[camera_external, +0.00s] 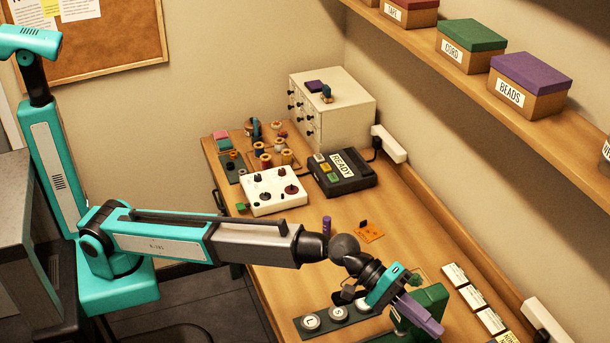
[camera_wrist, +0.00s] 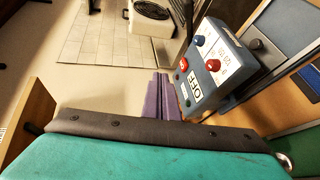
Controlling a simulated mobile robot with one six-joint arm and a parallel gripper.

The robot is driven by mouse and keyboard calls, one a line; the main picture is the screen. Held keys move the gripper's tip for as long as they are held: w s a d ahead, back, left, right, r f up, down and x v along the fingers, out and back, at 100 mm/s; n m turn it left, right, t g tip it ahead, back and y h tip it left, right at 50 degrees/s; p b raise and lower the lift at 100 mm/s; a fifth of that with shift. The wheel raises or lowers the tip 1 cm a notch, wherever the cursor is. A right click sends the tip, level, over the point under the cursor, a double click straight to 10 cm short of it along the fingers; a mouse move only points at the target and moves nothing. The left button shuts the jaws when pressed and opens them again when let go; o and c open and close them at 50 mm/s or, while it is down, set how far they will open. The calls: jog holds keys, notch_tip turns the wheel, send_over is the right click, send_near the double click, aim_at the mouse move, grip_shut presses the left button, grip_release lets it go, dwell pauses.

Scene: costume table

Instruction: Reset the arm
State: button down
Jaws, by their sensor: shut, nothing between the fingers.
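My teal arm reaches from the left across the front of the table (camera_external: 375,270) in the external view. My gripper (camera_external: 436,328) is low at the front right, beside a green object (camera_external: 435,297) that it partly covers. Whether they touch I cannot tell. The purple fingers lie together, with nothing seen between them. In the wrist view my gripper (camera_wrist: 163,80) also shows its purple fingers side by side and empty. A grey box (camera_wrist: 207,70) with red and blue knobs and an OFF label is just right of them in that view.
A row of round pieces (camera_external: 338,313) lies left of my gripper, and white cards (camera_external: 472,297) lie to its right. A white control box (camera_external: 272,190), a dark READY box (camera_external: 341,173) and a drawer cabinet (camera_external: 335,105) stand farther back. A shelf (camera_external: 470,80) overhangs the right side.

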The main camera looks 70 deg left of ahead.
jog(key=s+d+f+g+h+b, duration=0.1)
jog(key=s+d+f+g, duration=0.2)
jog(key=s+d, duration=0.7)
jog(key=s+d+f+m+g+y+b, duration=0.1)
jog(key=s+d+f+g+b, duration=0.15)
jog(key=s+f, duration=0.9)
jog(key=s+a+f+m+g+y+b, duration=0.1)
jog(key=s+a+f+m+y, duration=0.2)
jog(key=f, duration=0.6)
jog(key=s+a+f+g+y+b, duration=0.15)
jog(key=s+a+f, duration=0.3)
jog(key=f, duration=0.55)
jog(key=s+a+f+m+g+y+b, duration=0.1)
jog(key=s+a+f+m+y, duration=0.15)
jog(key=s+f, duration=0.45)
jog(key=s+a+f+m+g+y+b, duration=0.1)
jog(key=s+a+f+m+g+y, duration=0.2)
jog(key=a+f, duration=1.2)
jog(key=s+a+f+m+g+y+b, duration=0.15)
jog(key=a+f+m, duration=0.35)
jog(key=a+f, duration=1.05)
jog(key=w+a+r+n+t+y+p, duration=0.1)
jog(key=a+n+p, duration=0.7)
jog(key=a, duration=3)
jog(key=shift+w+n+p, duration=0.4)
jog(key=shift+w+n, duration=0.05)
jog(key=shift+w, duration=0.25)
jog(key=shift+r+y, duration=0.1)
jog(key=shift+y, duration=0.15)
